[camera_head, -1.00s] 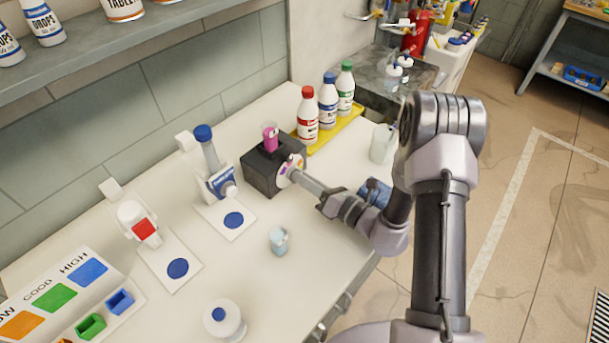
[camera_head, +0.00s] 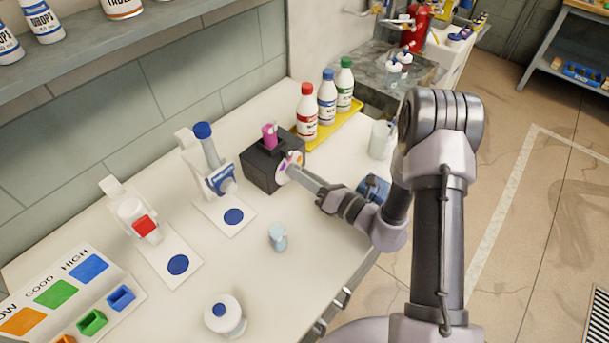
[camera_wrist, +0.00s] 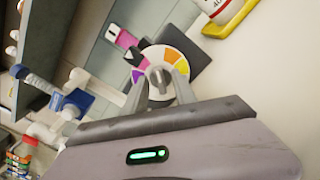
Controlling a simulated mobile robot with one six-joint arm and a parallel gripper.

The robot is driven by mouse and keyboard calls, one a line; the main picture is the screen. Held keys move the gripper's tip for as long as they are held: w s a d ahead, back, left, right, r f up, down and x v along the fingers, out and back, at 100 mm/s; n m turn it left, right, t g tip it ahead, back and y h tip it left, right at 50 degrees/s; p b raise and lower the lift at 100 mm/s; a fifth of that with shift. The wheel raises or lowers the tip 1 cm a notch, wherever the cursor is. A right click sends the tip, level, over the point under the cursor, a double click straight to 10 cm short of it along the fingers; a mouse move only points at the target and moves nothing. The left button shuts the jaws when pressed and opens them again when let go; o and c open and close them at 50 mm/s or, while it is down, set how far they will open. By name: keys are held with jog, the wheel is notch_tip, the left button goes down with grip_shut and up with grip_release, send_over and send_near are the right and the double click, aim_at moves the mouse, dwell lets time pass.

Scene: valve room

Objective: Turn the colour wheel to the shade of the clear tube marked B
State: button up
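The colour wheel (camera_wrist: 163,68) is a white disc with orange, yellow, pink and purple wedges and a grey knob (camera_wrist: 158,80) at its centre. It is on the front of a dark box (camera_head: 262,170), and it is partly hidden by my gripper in the head view. A tube with magenta contents (camera_head: 270,136) stands in the top of the box; it also shows in the wrist view (camera_wrist: 127,39). I cannot read a B on it. My gripper (camera_wrist: 160,84) has its fingers apart, one on each side of the knob, with gaps visible beside it.
Three capped bottles (camera_head: 327,101) stand on a yellow tray (camera_head: 340,127) behind the box. A blue-topped tube stand (camera_head: 214,173) is to the left. A small cup (camera_head: 278,237) is in front, and a blue object (camera_head: 373,188) lies beside my arm.

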jog(key=shift+s+d, duration=0.1)
jog(key=p+v, duration=0.2)
jog(key=v, duration=1.5)
jog(key=shift+d+r, duration=0.1)
jog(key=s+a+r+n+g+b, duration=0.2)
jog(key=s+a+r+n+g, duration=0.85)
jog(key=n, duration=0.75)
jog(key=s+d+r+n+t+h+b, duration=0.1)
jog(key=s+d+r+n+t+h, duration=0.2)
jog(key=r+n+h, duration=0.5)
jog(key=d+n+h, duration=0.1)
jog(key=n+h, duration=0.1)
jog(key=n, duration=0.2)
jog(key=shift+s+r+n+h+b, duration=0.2)
jog(key=shift+r+n+h+b, duration=0.1)
jog(key=shift+r+h+b, duration=0.1)
jog(key=shift+d+t, duration=0.1)
jog(key=shift+t, duration=0.15)
